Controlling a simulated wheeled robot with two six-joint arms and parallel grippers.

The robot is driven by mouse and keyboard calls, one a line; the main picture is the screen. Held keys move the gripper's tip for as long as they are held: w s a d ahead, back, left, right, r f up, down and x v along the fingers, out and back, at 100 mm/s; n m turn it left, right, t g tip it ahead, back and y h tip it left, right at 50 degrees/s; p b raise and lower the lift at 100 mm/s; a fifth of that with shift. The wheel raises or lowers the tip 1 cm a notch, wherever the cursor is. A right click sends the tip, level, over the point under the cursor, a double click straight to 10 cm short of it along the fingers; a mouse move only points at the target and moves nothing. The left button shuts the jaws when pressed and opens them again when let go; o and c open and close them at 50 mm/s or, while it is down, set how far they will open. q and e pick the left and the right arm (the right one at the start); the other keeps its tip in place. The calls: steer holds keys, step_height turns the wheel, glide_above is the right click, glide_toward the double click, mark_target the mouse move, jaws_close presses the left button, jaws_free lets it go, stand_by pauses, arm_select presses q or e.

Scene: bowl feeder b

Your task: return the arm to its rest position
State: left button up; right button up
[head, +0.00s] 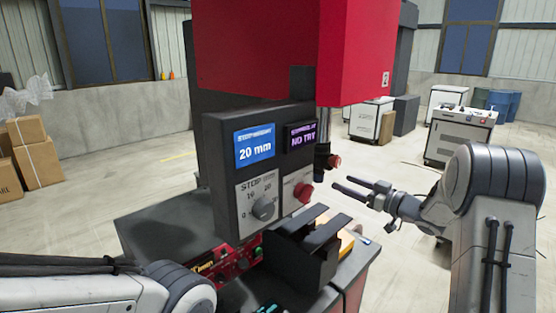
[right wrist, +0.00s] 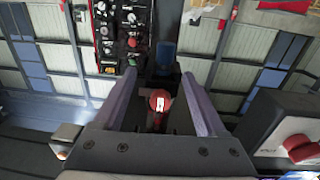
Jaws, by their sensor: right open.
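My right arm comes in from the right in the head view. Its right gripper (head: 342,182) is open, with its two fingers apart and nothing between them, pointing left towards the machine. It is in the air, to the right of and below a red knob (head: 334,161) on the machine's side. In the right wrist view the open fingers (right wrist: 158,74) frame a red round part (right wrist: 158,101); I cannot tell whether it touches anything. My left arm shows only as a link at the lower left of the head view; its gripper is out of frame.
The machine has a red upper housing (head: 255,50) and a dark panel with a blue "20 mm" screen (head: 255,147), a dial (head: 263,208) and a red button (head: 302,193). A black holder (head: 305,250) stands below. White cabinets (head: 458,135) stand behind on open floor.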

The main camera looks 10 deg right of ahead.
steer(key=s+a+f+m+g+h, duration=0.25)
steer(key=s+f+g, duration=0.2)
steer(key=s, duration=0.45)
steer(key=s+a+f+m+g+h, duration=0.2)
steer(key=s+a+f+g+h, duration=0.15)
steer(key=s+f, duration=0.4)
steer(key=s+a+f+m+g+h, duration=0.3)
steer(key=s+h, duration=0.1)
steer(key=s, duration=0.6)
steer(key=s+a+r+n+g+b, duration=0.1)
steer(key=s+a+n+g+b, duration=0.2)
steer(key=s+a+n, duration=0.4)
steer(key=s+a+b, duration=0.1)
steer(key=s+a, duration=0.6)
steer(key=s, duration=0.2)
steer(key=shift+s+a+g+y, duration=0.2)
steer(key=shift+a+g+y, duration=0.1)
steer(key=shift+y, duration=0.1)
steer(key=shift+n, duration=0.25)
